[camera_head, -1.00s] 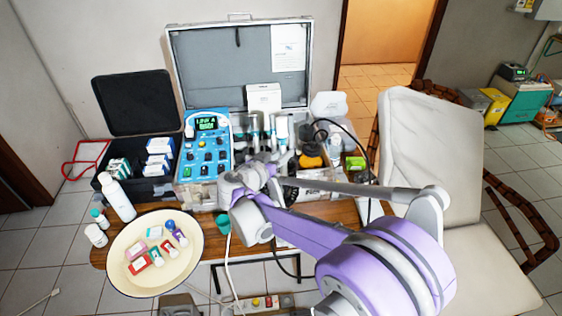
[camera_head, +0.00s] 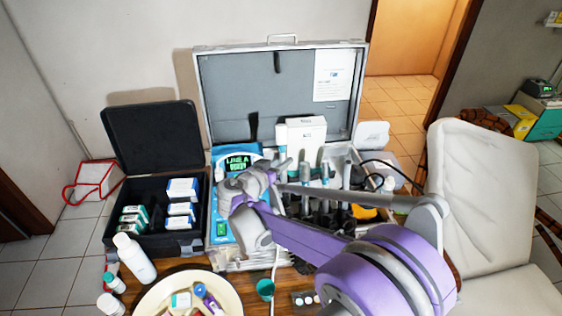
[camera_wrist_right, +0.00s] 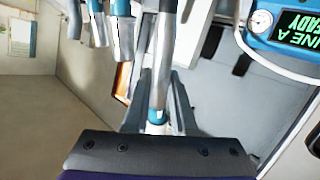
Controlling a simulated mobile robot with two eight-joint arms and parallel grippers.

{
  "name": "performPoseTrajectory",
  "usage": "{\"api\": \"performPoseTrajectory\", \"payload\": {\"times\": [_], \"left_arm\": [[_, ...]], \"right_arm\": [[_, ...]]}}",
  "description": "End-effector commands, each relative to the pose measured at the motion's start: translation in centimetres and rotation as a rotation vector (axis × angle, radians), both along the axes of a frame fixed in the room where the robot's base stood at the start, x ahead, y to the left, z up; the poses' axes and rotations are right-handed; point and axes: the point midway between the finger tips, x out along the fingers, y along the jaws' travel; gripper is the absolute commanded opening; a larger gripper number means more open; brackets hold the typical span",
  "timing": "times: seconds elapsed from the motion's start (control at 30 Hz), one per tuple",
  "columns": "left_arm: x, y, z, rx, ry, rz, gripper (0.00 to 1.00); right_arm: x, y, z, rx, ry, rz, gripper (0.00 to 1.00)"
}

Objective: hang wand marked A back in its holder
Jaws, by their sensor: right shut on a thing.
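My right gripper (camera_head: 283,163) is above the open case, just right of the blue control unit (camera_head: 222,222). In the right wrist view the gripper (camera_wrist_right: 155,112) is shut on a silver tubular wand (camera_wrist_right: 161,65) with a blue ring near the fingers. No letter on this wand can be read. Other wands (camera_wrist_right: 122,35) hang beside it in the wrist view, and a row of upright wands (camera_head: 326,178) shows in the head view. My arm covers part of the row, so the holder of the gripped wand cannot be made out. My left gripper is not in view.
The control unit's display (camera_head: 237,163) is lit green. The case's grey lid (camera_head: 230,95) stands open behind, with a white box (camera_head: 306,135) before it. A black case (camera_head: 150,135) stands left; a bottle (camera_head: 134,258) and cream basin (camera_head: 232,290) are in front.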

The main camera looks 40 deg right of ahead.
Motion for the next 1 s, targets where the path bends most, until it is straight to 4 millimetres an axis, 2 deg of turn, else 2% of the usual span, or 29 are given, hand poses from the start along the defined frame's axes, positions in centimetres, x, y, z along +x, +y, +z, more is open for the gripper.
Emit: {"api": "performPoseTrajectory", "payload": {"times": [0.37,0.73,0.8,1.0], "left_arm": [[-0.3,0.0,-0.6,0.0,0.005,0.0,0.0],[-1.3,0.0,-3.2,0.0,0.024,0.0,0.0],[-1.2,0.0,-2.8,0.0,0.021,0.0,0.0],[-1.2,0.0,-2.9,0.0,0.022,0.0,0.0]], "right_arm": [[-0.2,0.1,-0.6,-0.001,0.002,0.001,0.0],[-1.2,0.6,-3.7,0.0,0.003,0.0,0.0],[-1.1,0.5,-3.2,0.0,0.0,-0.001,0.0],[-1.2,0.6,-3.4,0.0,0.0,0.0,0.0]]}}
